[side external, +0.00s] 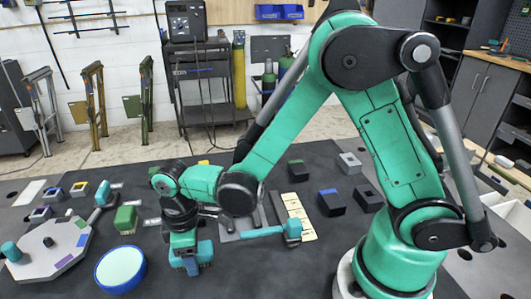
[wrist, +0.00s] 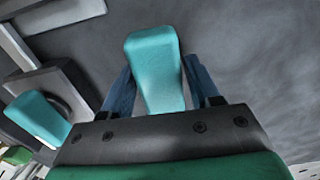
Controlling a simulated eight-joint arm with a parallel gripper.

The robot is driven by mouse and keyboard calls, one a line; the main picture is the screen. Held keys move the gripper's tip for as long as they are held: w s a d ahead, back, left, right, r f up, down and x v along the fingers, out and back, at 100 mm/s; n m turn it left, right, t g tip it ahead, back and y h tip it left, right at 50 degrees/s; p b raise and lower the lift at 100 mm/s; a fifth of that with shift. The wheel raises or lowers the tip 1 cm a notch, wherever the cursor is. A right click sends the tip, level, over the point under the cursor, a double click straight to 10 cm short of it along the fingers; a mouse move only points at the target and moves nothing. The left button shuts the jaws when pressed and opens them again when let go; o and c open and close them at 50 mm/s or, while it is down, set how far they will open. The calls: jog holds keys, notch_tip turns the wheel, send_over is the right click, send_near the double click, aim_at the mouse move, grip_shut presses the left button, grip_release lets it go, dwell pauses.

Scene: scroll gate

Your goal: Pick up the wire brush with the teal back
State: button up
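A block with a teal back (wrist: 154,65), which looks like the wire brush, lies between my fingers in the wrist view. Its bristles are hidden. My gripper (side external: 188,266) is low over the dark table in the side view, with its blue fingers pointing down. In the wrist view my gripper (wrist: 160,85) has one blue finger on each side of the teal back, very close to it. I cannot tell whether the fingers press on it. In the side view the brush is hard to tell apart from the fingers.
A teal-handled tool (side external: 265,232) lies just right of my gripper. A round blue-rimmed dish (side external: 121,268) and a grey octagonal board (side external: 45,250) are to the left. Dark blocks, one blue-topped (side external: 331,202), stand behind right. The table front between gripper and base looks clear.

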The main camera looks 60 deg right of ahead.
grip_shut()
jog(key=shift+r, duration=0.1)
notch_tip(320, 180, up, 20)
dwell(0.6)
